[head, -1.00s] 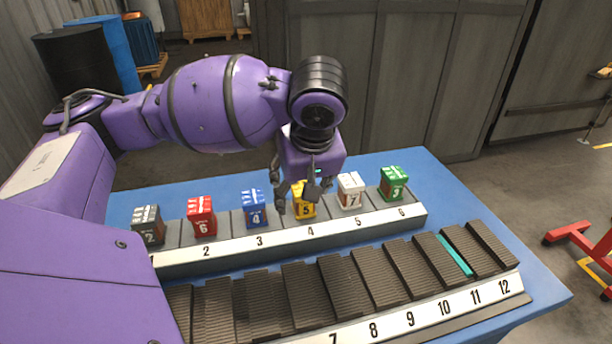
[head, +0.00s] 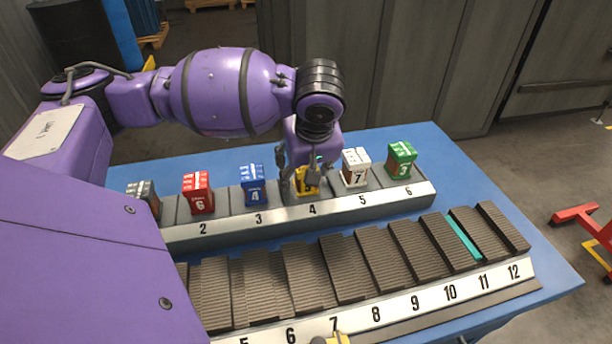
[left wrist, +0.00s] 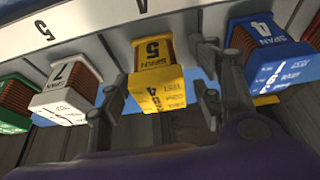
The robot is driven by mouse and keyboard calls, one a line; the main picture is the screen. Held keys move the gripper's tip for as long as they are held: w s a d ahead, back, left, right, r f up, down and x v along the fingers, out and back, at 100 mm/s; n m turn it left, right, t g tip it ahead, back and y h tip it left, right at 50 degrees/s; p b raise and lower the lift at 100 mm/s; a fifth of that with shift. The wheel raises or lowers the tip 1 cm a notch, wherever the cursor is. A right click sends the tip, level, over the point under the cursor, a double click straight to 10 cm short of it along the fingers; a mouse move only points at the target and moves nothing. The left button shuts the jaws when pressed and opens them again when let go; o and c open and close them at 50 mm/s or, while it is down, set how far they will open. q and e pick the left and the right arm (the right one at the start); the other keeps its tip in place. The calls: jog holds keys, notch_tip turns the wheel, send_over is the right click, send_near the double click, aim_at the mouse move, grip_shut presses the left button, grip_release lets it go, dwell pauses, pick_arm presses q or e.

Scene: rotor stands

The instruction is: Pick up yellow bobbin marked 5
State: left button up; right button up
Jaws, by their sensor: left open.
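The yellow bobbin marked 5 (head: 308,184) sits at position 4 of the rear stand, partly hidden behind my left gripper in the head view. My left gripper (head: 300,184) points down over it, open, with a finger on each side. In the left wrist view the yellow bobbin (left wrist: 158,78) shows its 5 and brown winding between the spread fingers of the left gripper (left wrist: 160,92). I cannot tell whether either finger touches it.
The blue bobbin (head: 254,186) and the white bobbin (head: 355,168) flank the yellow one closely. A red bobbin (head: 198,193), a dark bobbin (head: 143,193) and a green bobbin (head: 401,160) stand farther out. A ribbed front rack (head: 345,270) lies nearer on the blue table (head: 540,285).

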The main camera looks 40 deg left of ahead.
pick_arm(q)
jog(key=c, duration=1.5)
jog(key=shift+r, duration=0.1)
